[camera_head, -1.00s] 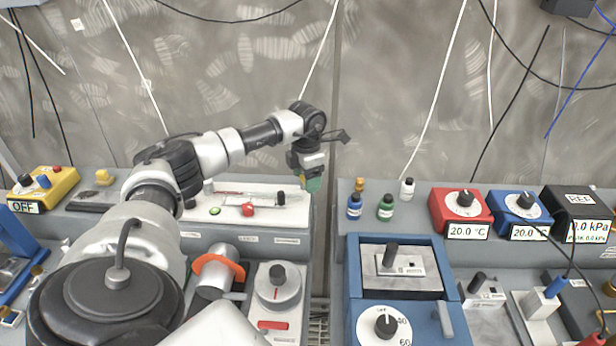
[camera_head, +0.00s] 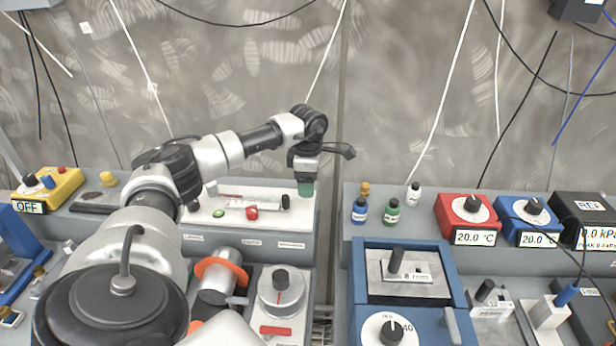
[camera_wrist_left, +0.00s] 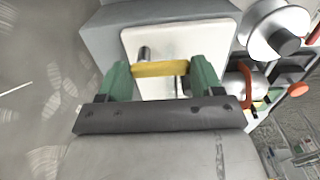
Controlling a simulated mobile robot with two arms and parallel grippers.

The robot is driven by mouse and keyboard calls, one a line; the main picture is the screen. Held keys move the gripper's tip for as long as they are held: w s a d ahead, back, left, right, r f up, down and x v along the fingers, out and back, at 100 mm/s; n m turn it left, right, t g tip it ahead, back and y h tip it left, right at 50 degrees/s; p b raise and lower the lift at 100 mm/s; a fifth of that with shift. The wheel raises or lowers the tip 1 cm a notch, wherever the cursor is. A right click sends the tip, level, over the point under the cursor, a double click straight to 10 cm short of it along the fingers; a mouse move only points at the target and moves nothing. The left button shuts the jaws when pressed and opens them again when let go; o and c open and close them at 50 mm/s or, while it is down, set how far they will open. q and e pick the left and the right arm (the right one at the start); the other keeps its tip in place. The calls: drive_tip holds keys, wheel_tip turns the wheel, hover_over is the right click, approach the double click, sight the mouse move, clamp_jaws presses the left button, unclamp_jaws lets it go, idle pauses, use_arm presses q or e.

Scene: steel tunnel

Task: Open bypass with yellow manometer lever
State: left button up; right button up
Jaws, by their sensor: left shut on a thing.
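A white panel (camera_head: 232,203) stands on the grey bench below my left arm. My left gripper (camera_head: 306,188) is at this panel's right end, its green fingers pointing down. In the left wrist view the two green fingers (camera_wrist_left: 162,72) are shut on the yellow lever (camera_wrist_left: 160,69), one at each end of it. A metal pin (camera_wrist_left: 144,54) stands beside the lever, over the white panel. In the head view the lever is hidden by the gripper. My right gripper is not in view.
A red knob (camera_head: 252,212) and a black knob (camera_head: 285,201) are on the panel, left of the gripper. Blue (camera_head: 360,211) and green (camera_head: 391,212) bottles stand to the right, across a gap. The wall is behind.

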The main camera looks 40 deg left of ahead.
use_arm(q)
drive_tip(key=shift+r, duration=0.15)
drive_tip(key=o, duration=0.9)
drive_tip(key=shift+o, duration=0.2)
wheel_tip(320, 180, up, 11)
drive_tip(key=b, duration=0.1)
drive_tip(key=shift+b, duration=0.4)
drive_tip(key=shift+f, duration=0.25)
